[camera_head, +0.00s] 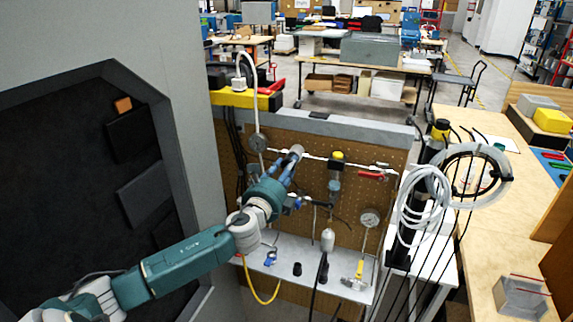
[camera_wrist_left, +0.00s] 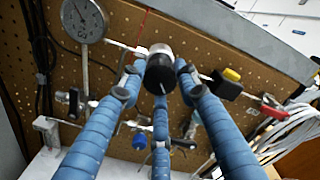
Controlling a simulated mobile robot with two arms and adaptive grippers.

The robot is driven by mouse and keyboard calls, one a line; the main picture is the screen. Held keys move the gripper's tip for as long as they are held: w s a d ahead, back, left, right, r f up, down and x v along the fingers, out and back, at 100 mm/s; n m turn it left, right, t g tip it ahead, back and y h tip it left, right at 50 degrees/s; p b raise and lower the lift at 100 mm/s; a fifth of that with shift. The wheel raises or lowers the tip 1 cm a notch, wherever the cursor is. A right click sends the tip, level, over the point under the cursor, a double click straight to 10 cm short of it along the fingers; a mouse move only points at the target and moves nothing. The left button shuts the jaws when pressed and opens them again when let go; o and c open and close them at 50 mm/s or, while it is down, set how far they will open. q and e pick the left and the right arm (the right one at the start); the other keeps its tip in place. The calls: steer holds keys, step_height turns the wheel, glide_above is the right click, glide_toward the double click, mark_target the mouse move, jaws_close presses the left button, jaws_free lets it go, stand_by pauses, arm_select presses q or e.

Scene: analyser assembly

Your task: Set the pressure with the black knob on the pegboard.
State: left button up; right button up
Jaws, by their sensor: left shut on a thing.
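The black knob (camera_wrist_left: 160,72) has a light line on its face and a silver-grey body behind it. It sits on a pale pipe in front of the brown pegboard (camera_head: 300,131). In the head view the knob's end (camera_head: 296,150) shows just beyond my fingers. My left gripper (camera_head: 288,168) has blue fingers. In the left wrist view the fingers (camera_wrist_left: 158,88) close around the knob from both sides and below. The fingers partly hide the pipe and fittings behind. My right gripper is in neither view.
A round gauge (camera_head: 258,143) is left of the knob, and a red-handled valve (camera_head: 371,175) is to the right. A second gauge (camera_head: 370,217) hangs lower right. A grey shelf (camera_head: 310,262) below holds small fittings. White coiled tubing (camera_head: 425,195) stands at the right.

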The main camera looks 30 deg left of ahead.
arm_select(q)
steer(key=shift+m+p, duration=1.55)
steer(key=shift+m, duration=1.85)
steer(key=o, duration=1.1)
steer(key=shift+o, duration=0.2)
steer(key=v, duration=0.7)
steer(key=shift+s, duration=0.25)
